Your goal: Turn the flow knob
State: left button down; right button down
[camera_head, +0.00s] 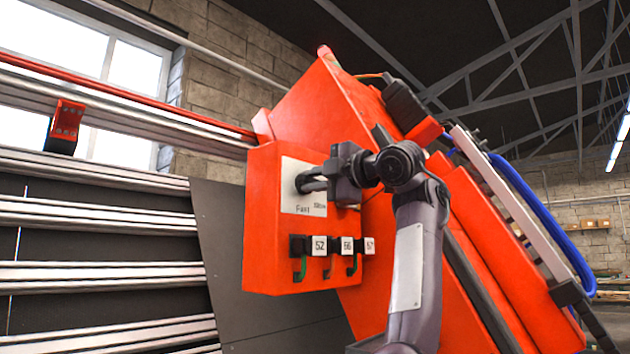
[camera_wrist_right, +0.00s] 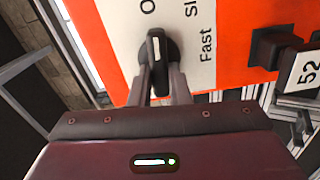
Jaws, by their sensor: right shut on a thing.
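The flow knob (camera_wrist_right: 157,62) is a black knob with a white pointer stripe. It sits on a white label plate (camera_head: 291,205) with the words "Fast" and "Slow", on the front of an orange box (camera_head: 270,262). My right gripper (camera_head: 308,180) reaches the knob from the right in the head view and hides most of it. In the right wrist view the fingers of my right gripper (camera_wrist_right: 160,84) are on both sides of the knob, shut on it. My left gripper is not in view.
Below the plate, black connectors (camera_head: 301,246) with tags such as 52 and 57 and green cables stick out of the box. Silver rails (camera_head: 100,222) lie at the left. A larger orange housing (camera_head: 325,110) rises behind, with a blue hose (camera_head: 545,215) at the right.

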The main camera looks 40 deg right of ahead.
jog(key=shift+f+n, duration=0.1)
jog(key=shift+n, duration=0.5)
jog(key=c, duration=1.4)
grip_release()
jog(key=shift+o, duration=0.2)
jog(key=s+b, duration=0.4)
jog(key=s, duration=0.3)
jog(key=shift+s+d, duration=0.3)
jog(key=shift+s, duration=0.05)
